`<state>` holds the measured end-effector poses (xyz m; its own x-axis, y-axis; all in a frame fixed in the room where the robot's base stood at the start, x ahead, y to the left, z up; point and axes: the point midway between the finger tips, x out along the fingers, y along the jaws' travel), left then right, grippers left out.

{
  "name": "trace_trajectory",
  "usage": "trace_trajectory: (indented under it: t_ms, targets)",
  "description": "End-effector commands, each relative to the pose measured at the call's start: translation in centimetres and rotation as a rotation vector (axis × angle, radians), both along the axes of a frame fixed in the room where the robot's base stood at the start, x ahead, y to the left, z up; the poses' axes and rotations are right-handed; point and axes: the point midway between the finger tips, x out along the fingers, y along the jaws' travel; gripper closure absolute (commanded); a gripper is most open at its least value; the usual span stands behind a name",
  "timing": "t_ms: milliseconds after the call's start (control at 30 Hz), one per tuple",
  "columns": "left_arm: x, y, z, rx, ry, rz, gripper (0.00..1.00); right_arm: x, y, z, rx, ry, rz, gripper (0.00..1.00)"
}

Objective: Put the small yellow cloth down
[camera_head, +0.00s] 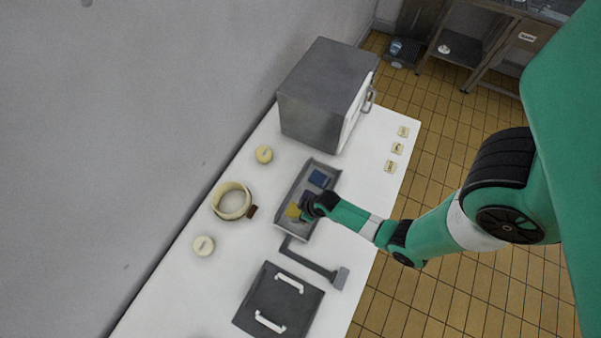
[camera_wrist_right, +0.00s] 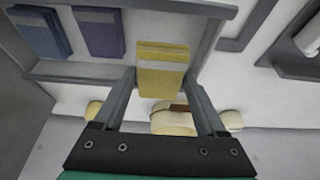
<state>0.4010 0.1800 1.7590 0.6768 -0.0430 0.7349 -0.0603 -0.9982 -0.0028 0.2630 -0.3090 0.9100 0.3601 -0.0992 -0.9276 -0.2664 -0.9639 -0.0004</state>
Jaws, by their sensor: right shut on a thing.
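The small yellow cloth (camera_head: 293,210) is a folded block, partly hidden by my right gripper (camera_head: 304,206) in the head view. In the right wrist view the yellow cloth (camera_wrist_right: 161,72) sits between the two fingers of my right gripper (camera_wrist_right: 163,85), which is shut on it. The gripper is over the lower half of a grey tray (camera_head: 284,226) on the white counter. I cannot tell whether the cloth touches the tray floor. My left gripper is not in view.
A blue cloth (camera_head: 320,178) lies in the tray's far end; a purple one (camera_wrist_right: 99,32) lies beside it in the wrist view. A cream round pot (camera_head: 232,201) stands left of the tray, a steel box (camera_head: 322,88) behind, a dark lidded panel (camera_head: 268,300) in front.

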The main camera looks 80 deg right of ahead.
Motion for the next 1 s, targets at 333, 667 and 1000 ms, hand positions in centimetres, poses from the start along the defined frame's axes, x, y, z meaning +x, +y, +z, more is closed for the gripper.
trace_trajectory:
  t_ms: [333,667,1000]
  targets:
    - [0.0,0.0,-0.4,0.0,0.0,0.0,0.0,0.1,0.0,-0.4,0.0,-0.001,0.0,0.89]
    - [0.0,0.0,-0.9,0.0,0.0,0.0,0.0,0.1,0.0,-1.1,-0.001,-0.002,0.0,0.89]
    - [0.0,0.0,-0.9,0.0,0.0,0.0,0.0,0.0,0.0,-1.1,0.0,-0.001,0.0,0.0]
